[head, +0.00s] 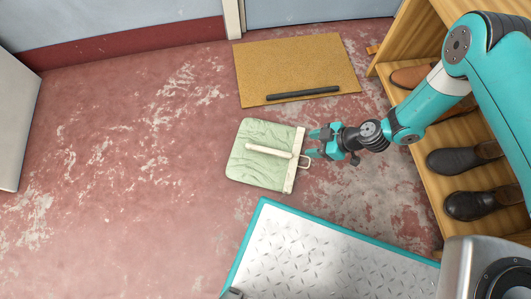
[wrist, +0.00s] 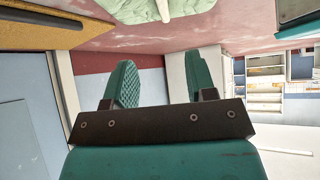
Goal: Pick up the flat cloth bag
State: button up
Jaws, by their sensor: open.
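The flat cloth bag (head: 258,170) is pale green with a cream band along its right edge, a cream strip across its middle and a small loop at the right. It lies on the red floor. My gripper (head: 312,143) is just right of the bag's banded edge, its two teal fingers open and pointing toward it. Nothing shows between them. In the wrist view the fingers (wrist: 160,80) stand apart, and part of the bag (wrist: 170,8) shows at the top edge, outside the gap. I cannot tell whether the fingers touch the bag.
A tan mat (head: 295,65) with a dark bar (head: 303,93) on it lies behind the bag. A wooden shelf (head: 425,180) with several dark and brown shoes stands at the right. The worn floor (head: 120,180) at the left is clear.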

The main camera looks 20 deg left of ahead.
jog(key=b, duration=0.6)
send_near(273, 150)
jog(key=x, duration=0.3)
jog(key=shift+w+a+f, duration=0.1)
jog(key=shift+a+f, duration=0.1)
jog(key=shift+f, duration=0.05)
jog(key=b+x, duration=0.4)
jog(key=shift+s+a+f, duration=0.2)
jog(key=shift+f, duration=0.15)
jog(key=shift+a, duration=0.3)
grip_shut()
